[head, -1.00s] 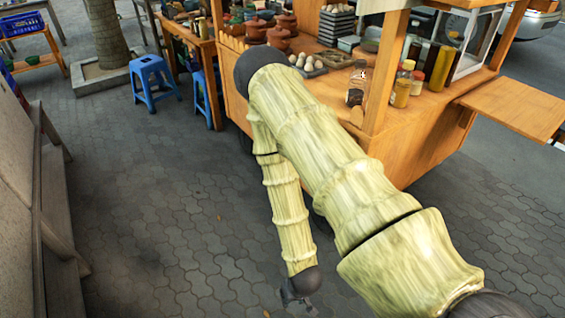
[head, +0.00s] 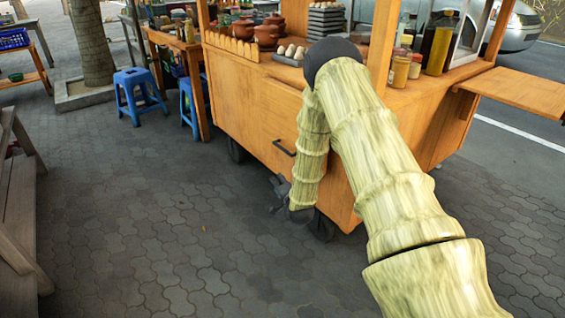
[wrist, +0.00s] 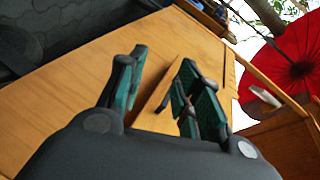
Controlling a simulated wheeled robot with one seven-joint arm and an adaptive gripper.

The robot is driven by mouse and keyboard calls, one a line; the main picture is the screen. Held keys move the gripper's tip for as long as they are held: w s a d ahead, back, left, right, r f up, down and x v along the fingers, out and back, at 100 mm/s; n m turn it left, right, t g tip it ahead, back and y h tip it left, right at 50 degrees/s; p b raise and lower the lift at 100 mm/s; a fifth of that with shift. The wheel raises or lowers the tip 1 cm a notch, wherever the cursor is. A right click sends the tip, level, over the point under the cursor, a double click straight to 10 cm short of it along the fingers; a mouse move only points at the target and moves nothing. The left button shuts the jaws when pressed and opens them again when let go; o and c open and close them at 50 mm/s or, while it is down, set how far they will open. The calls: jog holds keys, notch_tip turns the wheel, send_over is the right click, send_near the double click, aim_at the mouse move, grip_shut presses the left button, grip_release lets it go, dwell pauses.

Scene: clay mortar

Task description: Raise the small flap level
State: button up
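My gripper (wrist: 165,68) is open in the wrist view, its two green-padded fingers apart. In the head view it (head: 277,190) hangs low beside the front of the wooden cart (head: 255,110), left of the cart's front corner. In the wrist view a wooden strip (wrist: 158,103) shows between the fingers, in front of the broad wooden panel (wrist: 75,95). I cannot tell whether this strip is the small flap or whether a finger touches it. A wooden board (head: 520,90) sticks out about level from the cart's right end.
Jars (head: 400,72) and clay pots (head: 266,36) stand on top. Blue stools (head: 138,95) stand at the left. The paving (head: 150,210) in front is clear. A red umbrella (wrist: 290,65) shows in the wrist view.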

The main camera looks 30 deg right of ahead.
aim_at(284, 151)
jog(key=w+d+r+m+t+b, duration=0.1)
jog(key=w+d+b, duration=0.1)
jog(key=w, duration=0.3)
jog(key=w+d+r+m+h+b, duration=0.1)
jog(key=w+d+b, duration=0.1)
jog(key=w+d, duration=0.3)
jog(key=w+d+r+m+t+h+b, duration=0.1)
jog(key=w+d+b, duration=0.2)
jog(key=w+d, duration=0.1)
jog(key=shift+w+d+r+m+t, duration=0.15)
jog(key=shift+w+r+m, duration=0.05)
jog(key=shift+w, duration=0.15)
jog(key=shift+w+d+r+m+t, duration=0.1)
jog(key=shift+w+r+m+t, duration=0.1)
jog(key=shift+w, duration=0.15)
grip_shut()
